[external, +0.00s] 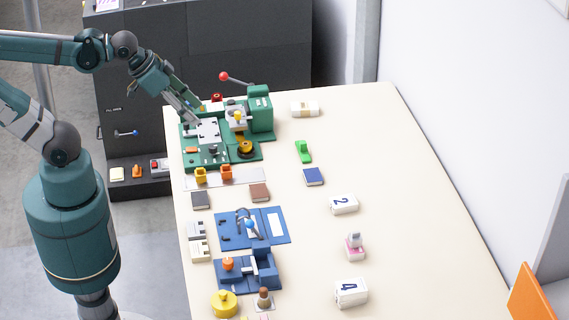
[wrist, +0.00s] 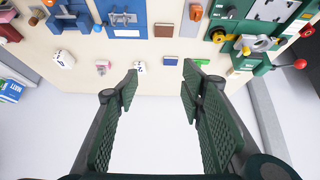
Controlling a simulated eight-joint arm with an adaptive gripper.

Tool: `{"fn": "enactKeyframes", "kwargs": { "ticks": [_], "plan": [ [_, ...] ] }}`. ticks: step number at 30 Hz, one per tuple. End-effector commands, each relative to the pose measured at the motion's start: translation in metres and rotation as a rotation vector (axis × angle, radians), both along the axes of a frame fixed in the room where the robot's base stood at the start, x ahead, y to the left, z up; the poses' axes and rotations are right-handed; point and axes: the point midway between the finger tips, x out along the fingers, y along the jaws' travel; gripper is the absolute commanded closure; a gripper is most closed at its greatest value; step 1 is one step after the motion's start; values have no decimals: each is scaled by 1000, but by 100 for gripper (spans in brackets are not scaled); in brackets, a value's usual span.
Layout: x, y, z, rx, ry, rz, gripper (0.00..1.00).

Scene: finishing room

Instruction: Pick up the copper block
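A brown, copper-coloured block (external: 259,192) lies flat on the table, between the green machine base and the blue fixture plate. It is the closest match to the copper block. It also shows near the top middle of the wrist view (wrist: 164,30), beyond my fingertips. My gripper (external: 194,117) is over the green machine base, to the upper left of the block and apart from it. In the wrist view my gripper (wrist: 160,76) is open, with nothing between its fingers.
The green machine base (external: 190,155) carries several parts and a red-knobbed lever (external: 224,76). Near the block are a dark block (external: 200,200), a blue block (external: 313,177), and yellow and orange holders (external: 226,172). A blue fixture (external: 270,270) stands nearer. The table's right side (external: 420,230) is mostly clear.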

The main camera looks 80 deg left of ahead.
Motion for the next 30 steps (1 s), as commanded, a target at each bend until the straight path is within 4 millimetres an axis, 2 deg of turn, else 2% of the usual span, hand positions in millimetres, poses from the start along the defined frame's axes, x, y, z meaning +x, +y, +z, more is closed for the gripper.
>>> {"fn": "enactKeyframes", "kwargs": {
  "ticks": [11,30],
  "plan": [
    [17,11,-13,-94,73,133,60],
    [56,41,-57,-329,268,492,60]
  ]
}}
